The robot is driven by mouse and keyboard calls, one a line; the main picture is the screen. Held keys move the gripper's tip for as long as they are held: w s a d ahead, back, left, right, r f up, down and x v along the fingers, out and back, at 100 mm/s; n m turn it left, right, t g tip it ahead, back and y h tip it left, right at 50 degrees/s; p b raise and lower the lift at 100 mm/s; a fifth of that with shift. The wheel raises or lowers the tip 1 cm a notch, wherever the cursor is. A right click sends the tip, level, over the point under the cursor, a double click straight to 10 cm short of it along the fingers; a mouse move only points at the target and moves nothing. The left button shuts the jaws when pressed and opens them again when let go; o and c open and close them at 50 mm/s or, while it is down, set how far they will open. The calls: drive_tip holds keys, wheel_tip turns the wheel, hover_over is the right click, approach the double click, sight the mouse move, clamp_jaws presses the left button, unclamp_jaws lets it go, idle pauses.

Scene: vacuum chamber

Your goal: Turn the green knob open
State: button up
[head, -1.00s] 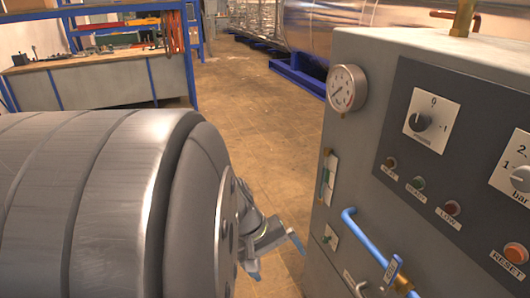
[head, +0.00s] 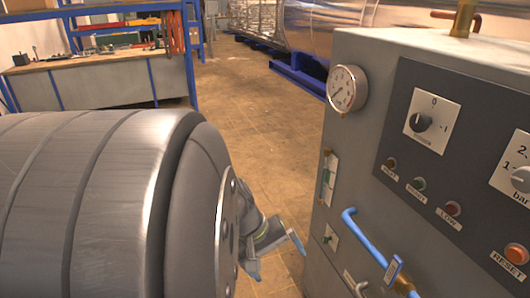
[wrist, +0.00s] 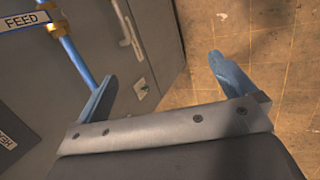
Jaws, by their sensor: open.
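My gripper (head: 277,257) is open and empty, left of the cabinet's side face and lower than the knob in the head view. Its two blue fingers (wrist: 160,74) are spread wide in the wrist view. I cannot tell how the knob is turned.
A blue pipe (head: 365,235) with a FEED label (wrist: 25,20) juts from the cabinet (head: 335,120). A pressure gauge (head: 346,88) sits above the knob. Open floor (head: 255,130) lies left of the cabinet.

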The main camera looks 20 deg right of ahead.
drive_tip(key=shift+d, duration=0.1)
drive_tip(key=c, duration=0.5)
drive_tip(key=shift+w+d+f+n+g+h, duration=0.3)
drive_tip(key=shift+w+d+f+n+g, duration=0.2)
drive_tip(key=shift+w+d, duration=0.2)
drive_tip(key=c, duration=0.6)
drive_tip(key=w+d+f+n+g+h, duration=0.3)
drive_tip(key=w+d+f+n+h, duration=0.45)
drive_tip(key=w+d+f, duration=0.3)
drive_tip(key=n+t+h, duration=0.5)
drive_tip(key=n+t, duration=0.1)
drive_tip(key=n, duration=0.5)
approach(323, 241)
drive_tip(key=shift+m, duration=0.25)
drive_tip(key=d, duration=1)
drive_tip(key=shift+d, duration=0.35)
drive_tip(key=c, duration=1)
